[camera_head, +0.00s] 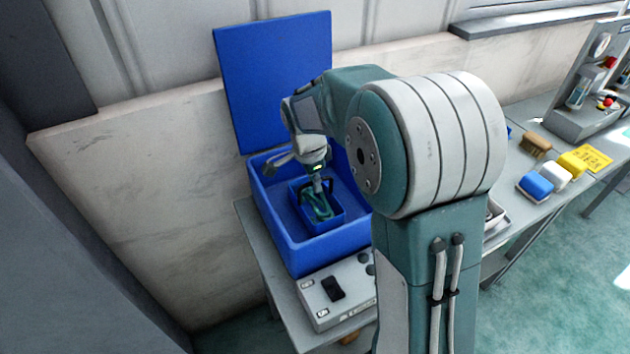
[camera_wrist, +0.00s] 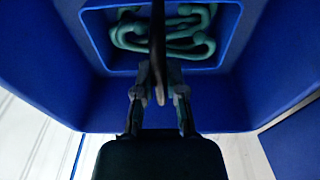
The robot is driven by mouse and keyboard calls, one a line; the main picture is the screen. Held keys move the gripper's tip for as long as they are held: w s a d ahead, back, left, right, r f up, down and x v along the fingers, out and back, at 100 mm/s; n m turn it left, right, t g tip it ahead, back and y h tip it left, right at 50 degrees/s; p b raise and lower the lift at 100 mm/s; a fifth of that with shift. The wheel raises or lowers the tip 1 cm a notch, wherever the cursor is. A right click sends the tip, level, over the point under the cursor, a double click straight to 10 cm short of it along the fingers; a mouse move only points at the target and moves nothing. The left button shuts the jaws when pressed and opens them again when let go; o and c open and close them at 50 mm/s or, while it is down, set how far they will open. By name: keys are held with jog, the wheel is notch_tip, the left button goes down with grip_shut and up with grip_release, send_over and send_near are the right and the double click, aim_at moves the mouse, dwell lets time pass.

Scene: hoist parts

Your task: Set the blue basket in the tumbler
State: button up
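The tumbler is a large blue tub (camera_head: 277,232) with its lid (camera_head: 275,75) standing open at the back. The small blue basket (camera_head: 330,222) is inside the tub walls and holds teal, curved hoist parts (camera_head: 317,205). In the wrist view the basket (camera_wrist: 228,45) shows beyond my fingers, with the tub wall (camera_wrist: 265,80) around it. My gripper (camera_head: 318,184) points down over the basket, its fingers close together around the dark handle (camera_wrist: 158,45). Whether the basket's underside touches the tub floor is hidden.
A grey control box (camera_head: 338,290) with a black switch stands at the tub's front. To the right, the bench holds a brown brush (camera_head: 536,146), blue, white and yellow blocks, a yellow sign (camera_head: 592,158) and a gauge panel (camera_head: 590,85). My arm hides part of the bench.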

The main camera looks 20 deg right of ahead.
jog(key=o, duration=0.3)
notch_tip(320, 180, up, 11)
jog(key=a, duration=0.1)
jog(key=s+r+n+t, duration=0.2)
jog(key=s+r+n, duration=0.2)
jog(key=s, duration=0.3)
jog(key=s+d+f+n+t+y, duration=0.1)
jog(key=s+f+n+t, duration=0.1)
jog(key=s+n, duration=0.9)
jog(key=shift+s+f+n+t, duration=0.15)
jog(key=shift+s+n+t, duration=0.45)
jog(key=shift+s, duration=2.5)
